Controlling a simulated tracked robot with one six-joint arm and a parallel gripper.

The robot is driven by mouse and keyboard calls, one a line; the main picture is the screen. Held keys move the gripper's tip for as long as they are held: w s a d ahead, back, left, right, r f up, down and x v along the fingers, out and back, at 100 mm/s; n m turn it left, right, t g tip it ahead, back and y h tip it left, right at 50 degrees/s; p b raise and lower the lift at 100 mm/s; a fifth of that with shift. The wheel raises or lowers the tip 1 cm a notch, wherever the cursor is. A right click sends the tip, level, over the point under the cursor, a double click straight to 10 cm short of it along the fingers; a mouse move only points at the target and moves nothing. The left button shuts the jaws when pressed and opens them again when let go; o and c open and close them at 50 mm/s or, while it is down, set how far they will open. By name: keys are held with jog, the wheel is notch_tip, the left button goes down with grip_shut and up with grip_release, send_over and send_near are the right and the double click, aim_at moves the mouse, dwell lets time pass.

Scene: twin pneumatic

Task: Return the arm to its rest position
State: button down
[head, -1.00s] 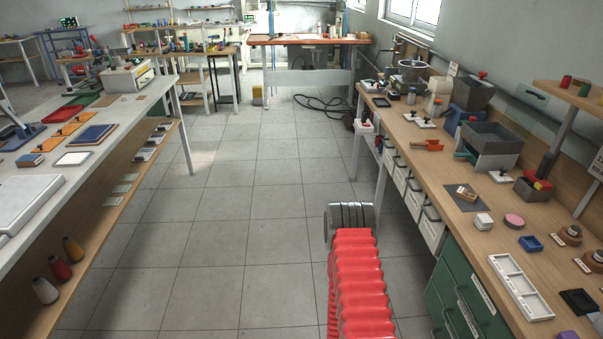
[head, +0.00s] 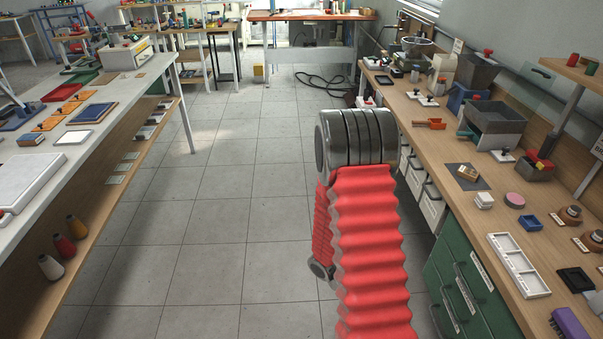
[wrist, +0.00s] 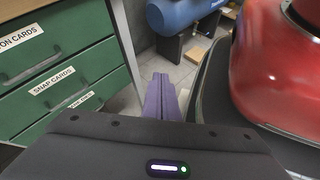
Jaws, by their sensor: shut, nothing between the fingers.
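My gripper (wrist: 161,97) shows in the wrist view as two purple fingers side by side, shut and empty. It points past the drawer fronts toward the floor and touches nothing that I can see. In the head view my arm, with red bellows and a grey ribbed joint, stands up in the lower middle, over the floor and beside the right bench. The gripper itself is not seen there.
Green drawers (wrist: 55,75) with card labels are close on the left in the wrist view. A blue tank (wrist: 183,12) is beyond. A glossy red body fills the right side. The right bench (head: 455,205) runs beside my arm; the floor (head: 215,215) to the left is clear.

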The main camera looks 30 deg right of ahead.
jog(key=w+a+r+m+t+y, duration=0.2)
jog(key=w+a+r+t, duration=0.5)
jog(key=a+r, duration=0.3)
jog(key=w+a+r+m+t+y, duration=0.2)
jog(key=w+a+r+t, duration=0.4)
jog(key=a+r, duration=0.45)
notch_tip(320, 180, up, 11)
jog(key=s+a+n+t, duration=0.1)
jog(key=a+t, duration=0.1)
jog(key=t, duration=0.1)
jog(key=shift+f+t+y, duration=0.15)
jog(key=shift+t+y, duration=0.25)
jog(key=shift+d, duration=0.15)
